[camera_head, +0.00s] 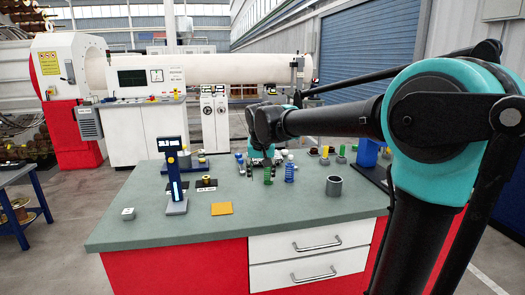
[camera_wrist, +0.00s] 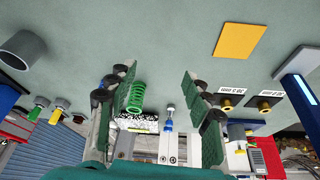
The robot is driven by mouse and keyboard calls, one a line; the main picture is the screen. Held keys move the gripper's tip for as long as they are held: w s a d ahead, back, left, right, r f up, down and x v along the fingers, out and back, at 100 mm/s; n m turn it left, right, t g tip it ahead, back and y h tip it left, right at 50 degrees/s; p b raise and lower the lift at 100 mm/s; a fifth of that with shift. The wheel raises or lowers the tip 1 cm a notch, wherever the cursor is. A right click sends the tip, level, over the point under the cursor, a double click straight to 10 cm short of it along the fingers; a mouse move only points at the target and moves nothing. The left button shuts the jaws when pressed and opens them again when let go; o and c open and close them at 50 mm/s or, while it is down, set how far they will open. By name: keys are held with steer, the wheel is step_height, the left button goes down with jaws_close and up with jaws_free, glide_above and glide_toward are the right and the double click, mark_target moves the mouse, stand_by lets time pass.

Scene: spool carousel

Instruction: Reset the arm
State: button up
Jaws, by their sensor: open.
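My gripper (camera_head: 262,168) hangs at the end of my arm over the back middle of the grey-green workbench (camera_head: 130,232). In the wrist view my gripper (camera_wrist: 161,98) shows two green-padded fingers spread wide, with nothing clasped between them. A green coil-like spool (camera_wrist: 136,97) appears beside the left finger there, and it shows low by the fingers in the head view (camera_head: 267,176). A blue and white bottle-like piece (camera_wrist: 168,118) appears between the fingers, beyond them; I cannot tell its exact distance.
A grey cup (camera_head: 334,186) stands right of the gripper. A yellow square (camera_head: 222,209), a dark post with a lit screen (camera_head: 175,170) and a small white block (camera_head: 128,213) are on the left. Several coloured pieces stand at the back right. The front of the bench is clear.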

steer(key=s+d+f, duration=1.9)
steer(key=s+f, duration=0.3)
steer(key=s, duration=0.1)
steer(key=shift+s+d, duration=0.2)
steer(key=shift+s, duration=0.05)
